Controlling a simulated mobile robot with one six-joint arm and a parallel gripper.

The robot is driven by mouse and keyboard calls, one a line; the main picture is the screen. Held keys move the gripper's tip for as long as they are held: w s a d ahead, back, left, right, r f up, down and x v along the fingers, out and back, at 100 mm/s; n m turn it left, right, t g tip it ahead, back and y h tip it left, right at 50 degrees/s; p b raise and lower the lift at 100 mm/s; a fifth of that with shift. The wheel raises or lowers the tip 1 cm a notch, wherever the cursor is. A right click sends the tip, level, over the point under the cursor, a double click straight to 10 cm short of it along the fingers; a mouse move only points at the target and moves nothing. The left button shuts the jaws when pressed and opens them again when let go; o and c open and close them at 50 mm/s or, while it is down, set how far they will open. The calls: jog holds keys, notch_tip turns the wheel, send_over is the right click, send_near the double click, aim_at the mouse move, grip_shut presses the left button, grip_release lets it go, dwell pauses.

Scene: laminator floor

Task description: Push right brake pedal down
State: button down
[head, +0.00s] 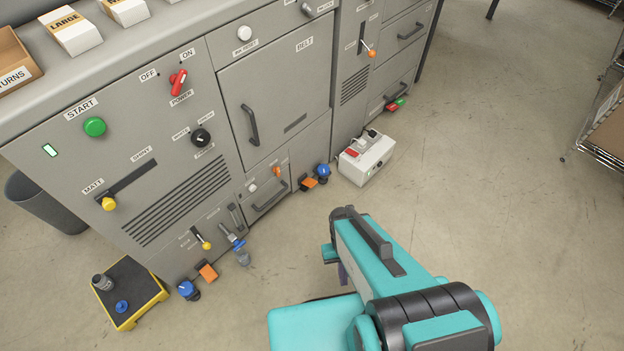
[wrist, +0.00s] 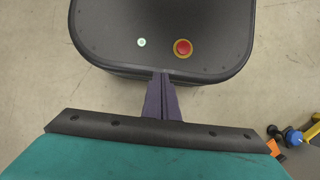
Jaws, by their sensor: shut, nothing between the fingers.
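Two orange brake pedals stick out at floor level from the grey machine's base. The right pedal (head: 310,183) is right of the small drawer, beside a blue knob (head: 323,171). The left pedal (head: 207,271) is beside another blue knob (head: 188,290). Whether the right pedal is up or down is too small to tell. My gripper (wrist: 163,78) is shut and empty, its purple fingers together, pointing over a dark rounded deck. In the head view my gripper (head: 343,272) is mostly hidden by the arm, over the floor right of and nearer than the right pedal, apart from it.
A white box (head: 367,158) with a red switch stands on the floor right of the right pedal. Red (head: 392,107) and green (head: 399,102) pedals lie farther back. A yellow-edged step (head: 128,293) stands at the left. The floor at the right is clear up to a rack (head: 606,115).

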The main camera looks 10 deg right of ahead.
jog(key=w+f+n+t+b, duration=0.1)
jog(key=w+f+b, duration=0.3)
jog(key=w, duration=0.5)
jog(key=w+f+n+t+b, duration=0.1)
jog(key=w+f+b, duration=0.3)
jog(key=w, duration=0.5)
jog(key=w+f+n+t+b, duration=0.1)
jog(key=w+f+b, duration=0.1)
jog(key=w+b, duration=0.55)
jog(key=w+r+n+t+b, duration=0.1)
jog(key=w+b, duration=0.5)
jog(key=w, duration=0.9)
jog(key=w+a+r+n+t+b, duration=0.1)
jog(key=w+b, duration=0.5)
jog(key=w, duration=0.9)
jog(key=shift+r+n+t+y, duration=0.4)
jog(key=shift+r+n+t, duration=0.3)
jog(key=shift+n, duration=0.4)
jog(key=shift+f, duration=0.25)
jog(key=b, duration=0.5)
send_over(311, 183)
notch_tip(311, 183, down, 12)
jog(key=shift+s+d+f+b, duration=0.25)
jog(key=shift+s+f+b, duration=0.05)
jog(key=shift+f, duration=0.4)
jog(key=shift+a, duration=0.1)
